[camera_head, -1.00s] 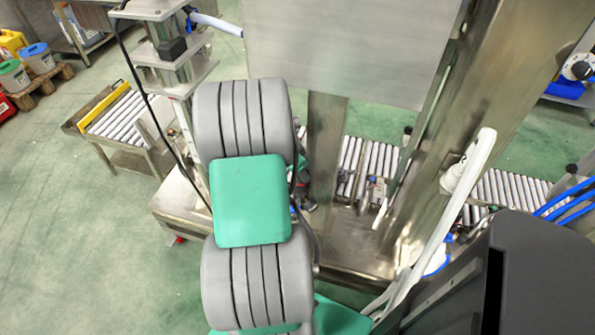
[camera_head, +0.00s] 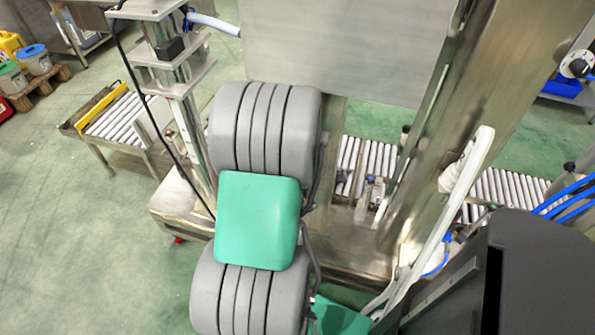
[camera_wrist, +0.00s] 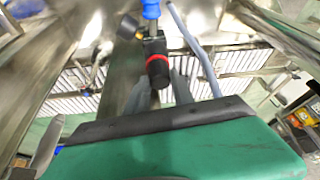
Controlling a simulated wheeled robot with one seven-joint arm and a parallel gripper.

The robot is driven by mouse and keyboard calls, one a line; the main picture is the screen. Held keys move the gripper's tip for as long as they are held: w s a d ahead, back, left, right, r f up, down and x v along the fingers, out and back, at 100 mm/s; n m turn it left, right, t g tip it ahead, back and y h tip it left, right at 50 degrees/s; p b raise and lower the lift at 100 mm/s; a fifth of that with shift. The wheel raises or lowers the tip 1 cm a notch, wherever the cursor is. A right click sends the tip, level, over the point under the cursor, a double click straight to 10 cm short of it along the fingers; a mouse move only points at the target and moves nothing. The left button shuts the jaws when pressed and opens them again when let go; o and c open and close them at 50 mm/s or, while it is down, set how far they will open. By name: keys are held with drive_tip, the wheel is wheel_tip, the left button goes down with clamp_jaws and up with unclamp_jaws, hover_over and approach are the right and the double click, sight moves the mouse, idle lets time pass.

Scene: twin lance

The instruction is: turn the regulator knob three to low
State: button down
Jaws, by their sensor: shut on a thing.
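A black regulator knob (camera_wrist: 158,72) with a red ring shows in the middle of the wrist view. It hangs below a blue fitting (camera_wrist: 151,8). My gripper (camera_wrist: 160,88) has its two grey fingers on either side of the knob's lower end and is shut on it. The fingertips are partly hidden behind the knob and blurred. I cannot read any number or low mark on it. In the head view, my arm hides the knob and my gripper.
A roller conveyor (camera_head: 365,165) runs behind the steel machine frame (camera_head: 355,255). A large steel panel (camera_head: 340,45) stands above it. A white curved handle (camera_head: 455,195) is at the right. A thin grey hose (camera_wrist: 195,50) passes right of the knob. Green floor is open at the left.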

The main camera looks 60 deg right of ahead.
drive_tip(key=shift+w+d+r+n, duration=0.1)
drive_tip(key=shift+w+r+n, duration=0.05)
drive_tip(key=shift+n, duration=0.25)
drive_tip(key=c, duration=1.3)
unclamp_jaws()
drive_tip(key=shift+o, duration=1.1)
drive_tip(key=v, duration=0.7)
drive_tip(key=shift+s+a+r+p, duration=0.2)
drive_tip(key=shift+r+p, duration=0.05)
drive_tip(key=shift+p, duration=0.1)
drive_tip(key=shift+w, duration=0.1)
